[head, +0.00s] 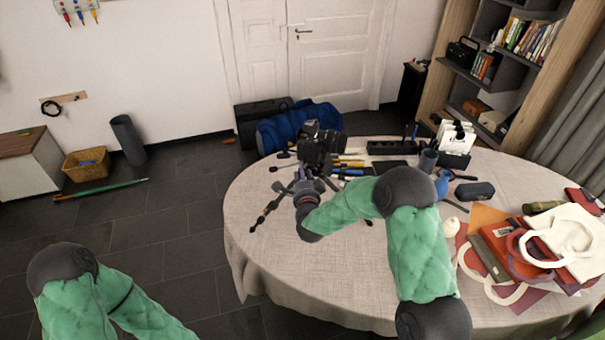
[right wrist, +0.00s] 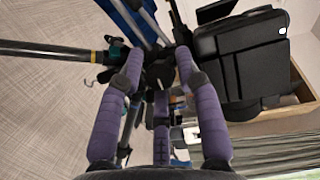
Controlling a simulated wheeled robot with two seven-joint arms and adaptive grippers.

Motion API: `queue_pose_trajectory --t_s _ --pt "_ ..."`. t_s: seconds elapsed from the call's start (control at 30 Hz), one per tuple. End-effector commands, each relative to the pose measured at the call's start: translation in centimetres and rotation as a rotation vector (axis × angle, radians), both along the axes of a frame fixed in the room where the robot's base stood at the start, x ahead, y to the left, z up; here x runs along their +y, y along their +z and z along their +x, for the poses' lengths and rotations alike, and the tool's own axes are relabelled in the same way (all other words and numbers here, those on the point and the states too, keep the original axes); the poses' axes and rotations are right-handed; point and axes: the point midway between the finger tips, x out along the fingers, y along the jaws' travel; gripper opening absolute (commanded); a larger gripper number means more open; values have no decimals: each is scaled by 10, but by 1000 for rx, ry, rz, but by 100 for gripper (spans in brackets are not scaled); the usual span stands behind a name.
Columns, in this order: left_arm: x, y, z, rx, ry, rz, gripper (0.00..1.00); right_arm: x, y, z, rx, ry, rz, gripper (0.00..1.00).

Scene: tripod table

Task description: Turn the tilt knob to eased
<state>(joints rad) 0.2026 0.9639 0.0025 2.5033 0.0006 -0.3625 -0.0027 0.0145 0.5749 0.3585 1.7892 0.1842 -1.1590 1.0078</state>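A small black tripod (head: 266,211) with spread legs stands on the round table, with a dark camera (head: 312,148) on top. In the right wrist view the bulky black camera body (right wrist: 250,65) fills the upper right, and a dark tripod leg (right wrist: 50,49) runs in from the left. My right gripper (right wrist: 159,52) has purple padded fingers, apart at the tips, on either side of dark parts of the tripod head. The tilt knob cannot be singled out, and contact with it is unclear. My left gripper is outside the views; only its green-sleeved arm shows.
The table (head: 270,265) is clear at the front left. A blue bag (head: 290,130) lies behind it. Pens, a blue jug (head: 441,184) and a dark case (head: 475,191) stand right of the tripod.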

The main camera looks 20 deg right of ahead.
Motion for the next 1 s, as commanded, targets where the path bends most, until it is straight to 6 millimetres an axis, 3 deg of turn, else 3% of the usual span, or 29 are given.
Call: queue_pose_trajectory --t_s 0.37,0.5,1.0 --pt "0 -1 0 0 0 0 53 -1 0 6 0 0 -1 35" --pt "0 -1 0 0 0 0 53 -1 0 6 0 0 -1 1" --pt "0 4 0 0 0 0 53 -1 2 6 43 -1 -70 0"
